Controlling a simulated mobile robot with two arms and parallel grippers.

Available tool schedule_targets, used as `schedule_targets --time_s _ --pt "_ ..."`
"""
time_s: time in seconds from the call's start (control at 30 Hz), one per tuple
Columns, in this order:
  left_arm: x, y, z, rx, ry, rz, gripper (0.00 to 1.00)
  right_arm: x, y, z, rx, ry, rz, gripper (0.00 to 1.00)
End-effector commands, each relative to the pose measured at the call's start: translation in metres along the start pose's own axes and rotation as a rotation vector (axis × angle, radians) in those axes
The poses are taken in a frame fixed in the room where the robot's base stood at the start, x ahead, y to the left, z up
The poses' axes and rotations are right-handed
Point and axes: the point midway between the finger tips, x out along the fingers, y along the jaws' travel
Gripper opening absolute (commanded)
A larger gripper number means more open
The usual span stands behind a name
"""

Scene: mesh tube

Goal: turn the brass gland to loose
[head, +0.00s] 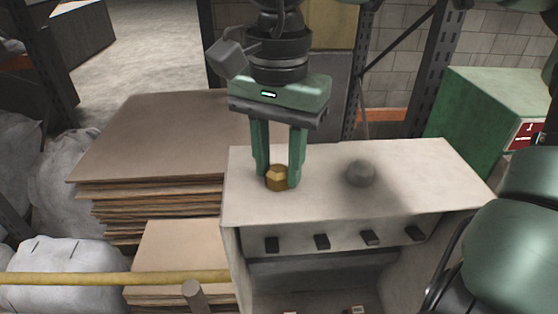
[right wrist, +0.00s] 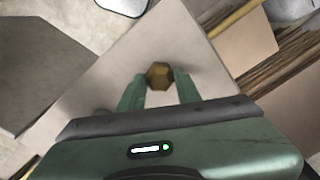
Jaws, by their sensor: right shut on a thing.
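The brass gland (head: 277,178) is a small faceted brass piece on the left part of the pale cabinet top (head: 420,165). It also shows in the right wrist view (right wrist: 159,76), between my fingertips. My right gripper (head: 279,180) comes down from above with its green fingers on either side of the gland, shut on it. The right wrist view shows the same gripper (right wrist: 159,88). The fingers hide part of the gland's sides. My left gripper is not in either view.
Several dark tabs (head: 322,241) line the cabinet front. Stacked brown sheets (head: 160,140) lie left, with a yellow rail (head: 110,279) in front. A green box (head: 490,110) stands at right.

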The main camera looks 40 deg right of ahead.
Motion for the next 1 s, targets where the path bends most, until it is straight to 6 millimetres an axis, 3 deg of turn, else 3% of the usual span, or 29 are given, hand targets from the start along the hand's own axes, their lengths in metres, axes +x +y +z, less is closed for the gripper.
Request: schedule_targets --time_s 1.0 --pt "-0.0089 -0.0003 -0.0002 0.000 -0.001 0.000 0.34 0.0001 0.0004 0.0004 -0.960 -0.002 0.001 0.00"
